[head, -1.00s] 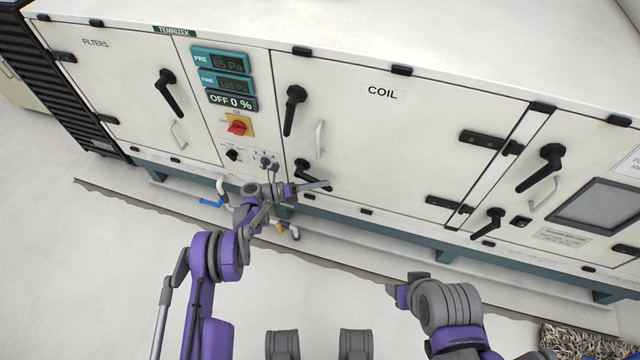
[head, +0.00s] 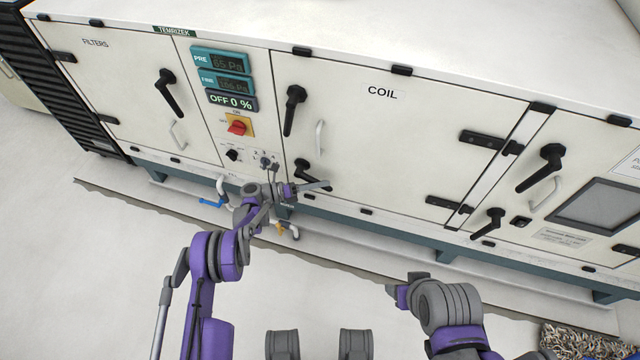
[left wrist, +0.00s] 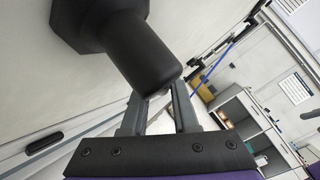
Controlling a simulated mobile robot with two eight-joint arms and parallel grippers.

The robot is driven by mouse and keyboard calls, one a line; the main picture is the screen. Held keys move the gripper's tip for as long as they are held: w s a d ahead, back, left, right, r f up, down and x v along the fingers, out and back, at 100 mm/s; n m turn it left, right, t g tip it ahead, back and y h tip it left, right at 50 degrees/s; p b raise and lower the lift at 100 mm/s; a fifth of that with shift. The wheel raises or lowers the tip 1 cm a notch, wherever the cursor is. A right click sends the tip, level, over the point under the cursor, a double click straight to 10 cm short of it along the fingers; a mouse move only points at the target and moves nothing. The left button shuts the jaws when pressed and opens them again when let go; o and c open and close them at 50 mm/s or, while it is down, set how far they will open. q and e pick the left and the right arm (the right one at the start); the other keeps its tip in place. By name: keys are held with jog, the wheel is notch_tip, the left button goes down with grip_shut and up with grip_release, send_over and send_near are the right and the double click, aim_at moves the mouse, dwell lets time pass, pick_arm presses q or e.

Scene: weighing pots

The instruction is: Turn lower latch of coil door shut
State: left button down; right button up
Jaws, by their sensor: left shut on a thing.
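The coil door (head: 400,130) is a cream panel marked COIL and sits flush in the cabinet front. Its lower latch (head: 306,170) is a black lever at the door's lower left, slanting down to the right. Its upper latch (head: 292,110) is a black lever pointing down. My left gripper (head: 318,186) is at the lower latch and shut on its handle. In the left wrist view the black latch (left wrist: 135,45) runs down between the fingers of the gripper (left wrist: 160,110). My right gripper is not clearly visible; my right arm is at the lower right, away from the door.
A pale grab handle (head: 319,139) is right of the upper latch. A control panel with a red switch (head: 237,127) is to the left. Pipes with a blue valve lever (head: 211,203) are below. The floor in front is mostly clear.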

pick_arm(q)
jog(key=shift+a+f, duration=0.1)
dwell(0.4)
jog(key=w+a+f+m+y+b, duration=0.1)
jog(key=a+f+m+y, duration=0.1)
jog(key=a+y, duration=0.2)
jog(key=w+a+f+m+t+y+b, duration=0.1)
jog(key=a+f+m+y+b, duration=0.1)
jog(key=y, duration=0.8)
jog(key=shift+w+a+f+m, duration=0.35)
jog(key=shift+a+m, duration=0.35)
jog(key=shift+a, duration=0.55)
jog(key=shift+r, duration=0.1)
jog(key=c, duration=0.7)
grip_release()
jog(key=shift+r, duration=0.1)
jog(key=p+v, duration=0.2)
jog(key=v, duration=0.8)
jog(key=shift+s+a+r+p, duration=0.1)
jog(key=shift+s+r+p, duration=0.1)
jog(key=shift+s+p, duration=0.1)
